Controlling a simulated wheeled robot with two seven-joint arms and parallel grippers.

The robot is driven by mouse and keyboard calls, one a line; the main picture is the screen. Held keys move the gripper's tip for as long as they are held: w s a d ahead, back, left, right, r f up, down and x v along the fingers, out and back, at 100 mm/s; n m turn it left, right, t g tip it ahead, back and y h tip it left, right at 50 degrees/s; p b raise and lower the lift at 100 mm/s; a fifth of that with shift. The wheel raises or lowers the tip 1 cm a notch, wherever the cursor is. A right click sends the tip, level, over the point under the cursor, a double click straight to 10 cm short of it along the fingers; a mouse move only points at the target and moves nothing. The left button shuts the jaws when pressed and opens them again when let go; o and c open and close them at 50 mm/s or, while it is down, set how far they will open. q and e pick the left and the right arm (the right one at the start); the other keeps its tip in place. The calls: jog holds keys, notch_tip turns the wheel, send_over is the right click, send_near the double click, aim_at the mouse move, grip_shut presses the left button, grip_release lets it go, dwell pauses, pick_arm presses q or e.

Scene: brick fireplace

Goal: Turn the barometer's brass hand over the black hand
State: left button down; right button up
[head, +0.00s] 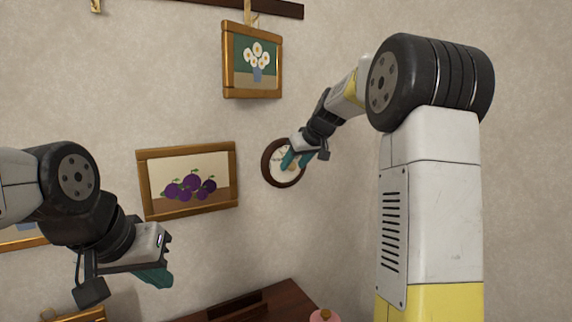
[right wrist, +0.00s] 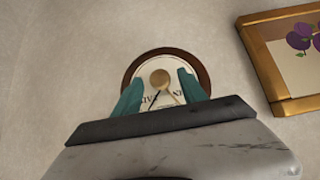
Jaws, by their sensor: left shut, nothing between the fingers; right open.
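The barometer (head: 268,168) hangs on the wall, a round white dial in a dark brown wooden rim. In the right wrist view its dial (right wrist: 146,72) carries a round brass knob (right wrist: 160,77) at the centre. A thin black hand (right wrist: 154,99) runs down-left below the knob and a thin brass hand (right wrist: 174,96) runs down-right, apart from it. My right gripper (head: 296,159) is open in front of the dial, its teal fingers on either side of the knob; contact cannot be told. My left gripper (head: 155,278) is shut and empty, low at the left, away from the barometer.
A framed plum picture (head: 146,188) hangs left of the barometer, and a framed flower picture (head: 228,62) hangs above. A dark wooden surface (head: 285,296) with a pink object (head: 323,316) lies below. The wall right of the barometer is bare.

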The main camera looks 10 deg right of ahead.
jog(key=shift+w+f, duration=0.15)
jog(key=shift+c, duration=0.4)
grip_shut()
